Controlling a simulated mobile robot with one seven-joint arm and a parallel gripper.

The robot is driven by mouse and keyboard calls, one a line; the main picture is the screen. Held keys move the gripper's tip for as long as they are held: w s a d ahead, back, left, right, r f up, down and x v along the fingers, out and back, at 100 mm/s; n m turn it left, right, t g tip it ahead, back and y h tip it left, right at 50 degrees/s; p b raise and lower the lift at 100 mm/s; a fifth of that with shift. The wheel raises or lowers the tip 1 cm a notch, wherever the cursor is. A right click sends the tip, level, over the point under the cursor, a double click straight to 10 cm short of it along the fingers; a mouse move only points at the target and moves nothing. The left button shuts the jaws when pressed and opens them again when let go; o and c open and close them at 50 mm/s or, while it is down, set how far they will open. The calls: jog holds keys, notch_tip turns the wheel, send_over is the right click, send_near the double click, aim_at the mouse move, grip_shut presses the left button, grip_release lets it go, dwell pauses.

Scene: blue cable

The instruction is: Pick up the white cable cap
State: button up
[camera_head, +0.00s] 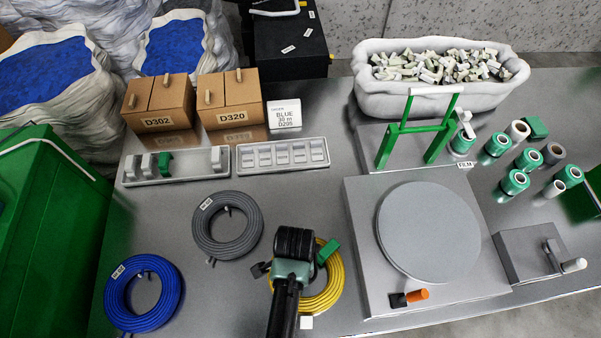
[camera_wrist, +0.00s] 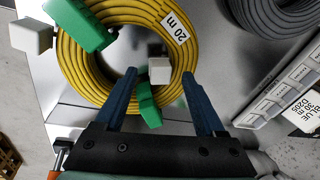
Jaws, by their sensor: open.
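A yellow cable coil labelled "20 m" lies under my gripper (camera_wrist: 159,76), seen in the wrist view (camera_wrist: 82,68). My gripper is open, with its two blue fingers apart above the coil's side. A white cap (camera_wrist: 159,70) shows between the fingertips, not clasped; the head view hides it behind my arm. A second white block (camera_wrist: 30,36) lies outside the coil, beside a green cap (camera_wrist: 80,22); it also shows in the head view (camera_head: 306,322). Another green cap (camera_wrist: 148,108) sits between the fingers, nearer the palm, and shows in the head view (camera_head: 328,250).
A grey coil (camera_head: 205,240) and a blue coil (camera_head: 120,300) lie to the left. A grey turntable (camera_head: 430,232) stands to the right. Two trays (camera_head: 240,168) and cardboard boxes (camera_head: 165,92) are behind. Several green and white spools (camera_head: 514,182) stand at right.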

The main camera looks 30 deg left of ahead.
jog(key=shift+w+f, duration=0.1)
jog(key=shift+f, duration=0.35)
grip_shut()
jog(key=shift+r, duration=0.1)
